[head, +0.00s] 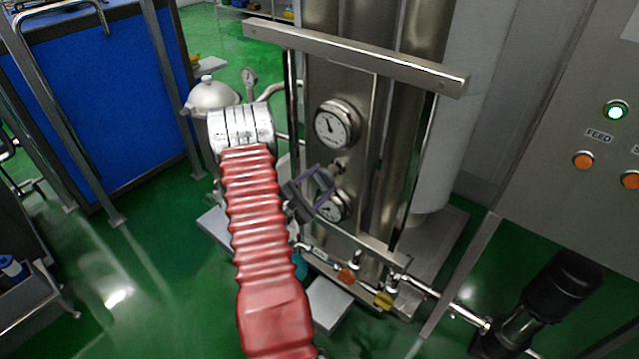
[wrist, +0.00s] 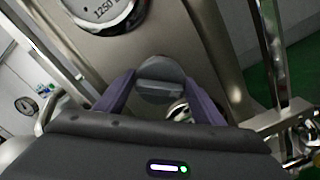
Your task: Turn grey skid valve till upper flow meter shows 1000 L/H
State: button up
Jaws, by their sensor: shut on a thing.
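The upper flow meter (head: 337,124) is a round white dial on the steel skid. Its needle points up and slightly left; the numbers are too small to read in the head view. The wrist view cuts the dial (wrist: 103,10) off at the top, with "1250" legible on it. The grey valve knob (wrist: 160,78) is round with a raised bar and sits just below that dial. My gripper (head: 322,184) is shut on the grey knob, one purple finger on each side. In the head view my fingers hide most of the knob.
A lower dial (head: 333,207) sits behind my fingers. A steel crossbar (head: 355,58) spans the skid above. Pipes with an orange handle (head: 346,276) and a yellow handle (head: 384,300) run below. A control panel (head: 560,190) stands at right.

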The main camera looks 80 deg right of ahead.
jog(key=shift+m, duration=0.8)
jog(key=o, duration=0.8)
jog(key=v, duration=1.4)
jog(key=shift+d, duration=0.1)
